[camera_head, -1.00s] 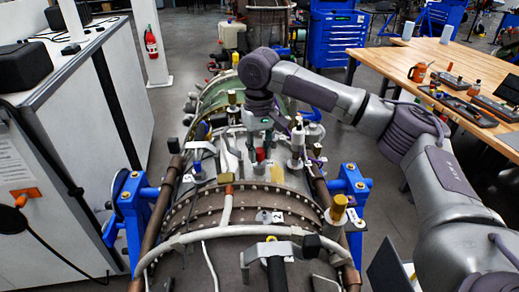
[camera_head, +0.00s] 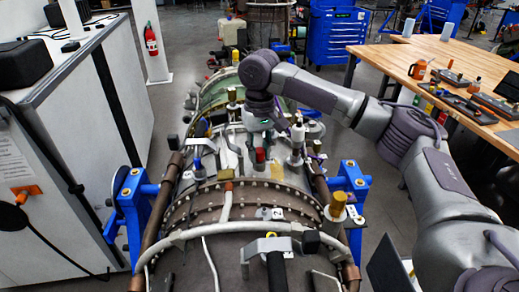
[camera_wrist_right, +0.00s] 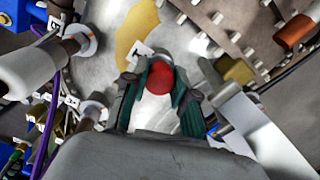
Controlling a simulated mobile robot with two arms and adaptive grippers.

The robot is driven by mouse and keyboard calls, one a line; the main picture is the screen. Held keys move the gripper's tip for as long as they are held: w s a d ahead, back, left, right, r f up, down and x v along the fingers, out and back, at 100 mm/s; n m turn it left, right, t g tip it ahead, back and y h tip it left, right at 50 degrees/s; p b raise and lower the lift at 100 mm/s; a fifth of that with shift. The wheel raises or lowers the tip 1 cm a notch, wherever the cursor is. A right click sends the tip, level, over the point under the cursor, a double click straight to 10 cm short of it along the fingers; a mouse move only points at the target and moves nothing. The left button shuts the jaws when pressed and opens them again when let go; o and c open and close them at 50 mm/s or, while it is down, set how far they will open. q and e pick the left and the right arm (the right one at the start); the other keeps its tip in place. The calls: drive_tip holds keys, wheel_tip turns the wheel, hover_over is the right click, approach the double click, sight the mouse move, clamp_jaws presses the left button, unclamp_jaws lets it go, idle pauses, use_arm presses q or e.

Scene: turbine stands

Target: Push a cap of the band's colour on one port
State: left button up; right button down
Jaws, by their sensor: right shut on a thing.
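My right gripper (camera_wrist_right: 158,98) is shut on a red cap (camera_wrist_right: 160,78), which shows between its dark green-edged fingers in the right wrist view. The gripper is over the upper middle of the turbine casing (camera_head: 180,240). In the head view its fingers are small and partly hidden by my wrist, and a red cap (camera_head: 260,155) shows just below it. A port under the held cap is hidden, and I cannot tell whether the cap touches one. No coloured band can be clearly made out. My left gripper is not in view.
Ports and fittings crowd the casing: a grey-white fitting (camera_wrist_right: 35,68), an orange-brown one (camera_wrist_right: 293,32) and a yellowish one (camera_wrist_right: 238,72). Blue stands (camera_head: 352,190) flank the casing. The wooden bench (camera_head: 400,60) at right holds trays (camera_head: 462,108).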

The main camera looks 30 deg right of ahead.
drive_tip(key=shift+s+a+f, duration=0.1)
drive_tip(key=shift+s+f, duration=0.1)
drive_tip(key=shift+f, duration=0.35)
drive_tip(key=c, duration=1.4)
unclamp_jaws()
drive_tip(key=o, duration=0.6)
drive_tip(key=shift+c, duration=0.2)
drive_tip(key=shift+w, duration=0.25)
drive_tip(key=shift+o, duration=0.7)
drive_tip(key=shift+r, duration=0.15)
drive_tip(key=shift+s, duration=0.1)
drive_tip(key=shift+r, duration=0.1)
